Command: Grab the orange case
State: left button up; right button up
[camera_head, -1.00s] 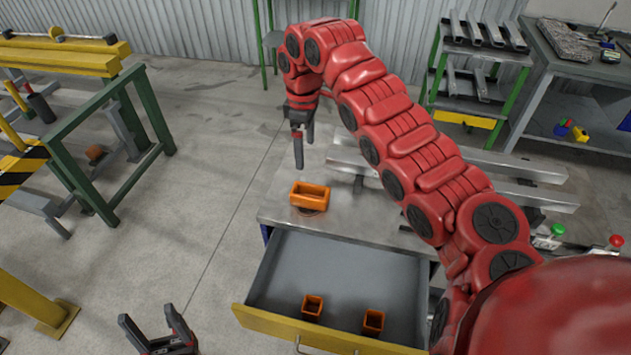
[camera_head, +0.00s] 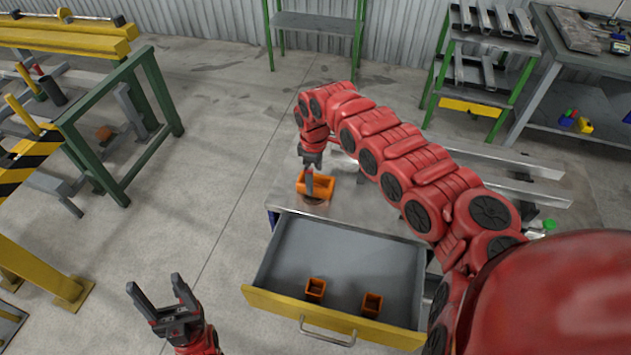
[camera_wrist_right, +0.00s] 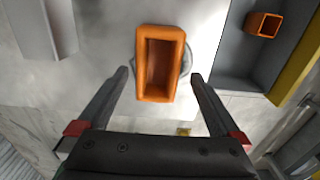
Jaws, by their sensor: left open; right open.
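The orange case (camera_head: 325,185) is an open-topped rectangular box on the grey metal table top, behind the open drawer. In the right wrist view the orange case (camera_wrist_right: 160,64) lies ahead, centred between the fingers, with its near end about level with the fingertips. My right gripper (camera_head: 310,183) is over the case in the head view and hides part of it. In the wrist view the right gripper (camera_wrist_right: 162,76) is open and empty; I cannot tell whether it touches the case. My left gripper (camera_head: 154,290) is open and empty, low at the left, over the floor.
An open drawer (camera_head: 340,262) with a yellow front (camera_head: 330,316) holds two small orange boxes, (camera_head: 315,290) and (camera_head: 372,304). Metal bars lie on the table at right.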

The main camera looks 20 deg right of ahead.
aim_at(315, 181)
jog(key=f+p, duration=0.1)
jog(key=f, duration=0.2)
jog(key=shift+d+f, duration=0.15)
jog(key=shift+d, duration=0.05)
jog(key=shift+c, duration=0.2)
jog(key=shift+w, duration=0.1)
jog(key=c, duration=1.4)
